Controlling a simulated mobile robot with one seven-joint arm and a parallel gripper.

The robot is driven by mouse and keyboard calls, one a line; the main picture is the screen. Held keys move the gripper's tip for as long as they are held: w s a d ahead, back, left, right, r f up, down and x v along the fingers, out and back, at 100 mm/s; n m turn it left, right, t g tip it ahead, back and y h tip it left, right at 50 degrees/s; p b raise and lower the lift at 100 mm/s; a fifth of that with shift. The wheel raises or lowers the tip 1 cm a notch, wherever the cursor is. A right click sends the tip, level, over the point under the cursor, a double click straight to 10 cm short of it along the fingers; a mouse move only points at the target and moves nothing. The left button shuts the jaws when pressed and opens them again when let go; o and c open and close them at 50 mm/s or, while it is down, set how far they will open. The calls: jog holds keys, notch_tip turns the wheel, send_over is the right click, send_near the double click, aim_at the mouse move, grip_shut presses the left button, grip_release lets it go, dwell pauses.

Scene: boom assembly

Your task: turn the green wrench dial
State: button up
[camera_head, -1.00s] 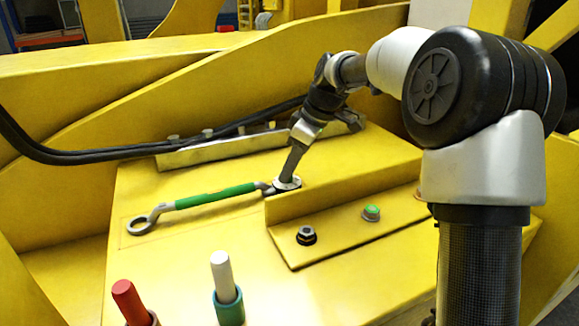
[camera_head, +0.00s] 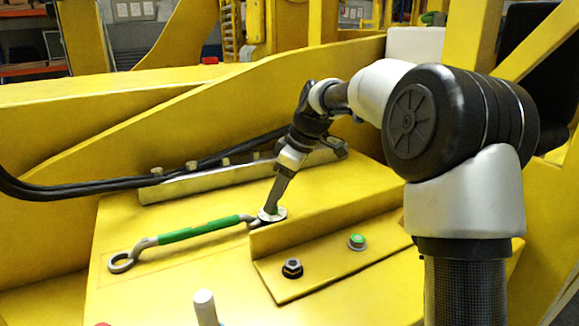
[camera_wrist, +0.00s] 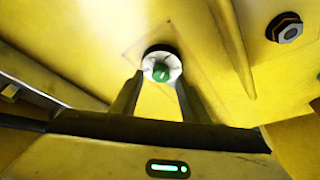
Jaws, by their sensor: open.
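A wrench with a green handle (camera_head: 200,229) lies on the yellow panel, its ring end at the left. At its right end is a round white dial (camera_head: 268,217) with a green centre. The wrist view shows this dial (camera_wrist: 174,63) with its green knob (camera_wrist: 161,73) just beyond and between my fingertips. My gripper (camera_head: 275,205) points down over the dial, close to it. In the wrist view my gripper (camera_wrist: 158,80) is open, one finger on each side of the knob. I cannot tell whether the fingers touch the dial. The wrench handle is not visible there.
A yellow angle bracket (camera_head: 330,262) right of the dial carries a dark bolt (camera_head: 292,268) and a green-topped bolt (camera_head: 357,242). A metal bar (camera_head: 235,174) and black hoses (camera_head: 80,185) run behind. A white-topped peg (camera_head: 205,307) stands in front.

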jog(key=p+v, duration=0.1)
jog(key=v, duration=1.5)
jog(key=shift+d, duration=0.1)
jog(key=s+d+f+m+t+h, duration=0.1)
jog(key=s+f+m, duration=0.3)
jog(key=s, duration=0.6)
jog(key=s+d+f+m+t+h, duration=0.1)
jog(key=s+f+m, duration=0.3)
jog(key=s, duration=0.6)
jog(key=s+d+f+m+t+h, duration=0.2)
jog(key=s+d+f+m, duration=0.1)
jog(key=s, duration=0.7)
jog(key=f+m, duration=0.1)
jog(key=m, duration=0.1)
jog(key=shift+d+m, duration=0.15)
jog(key=shift+m, duration=0.15)
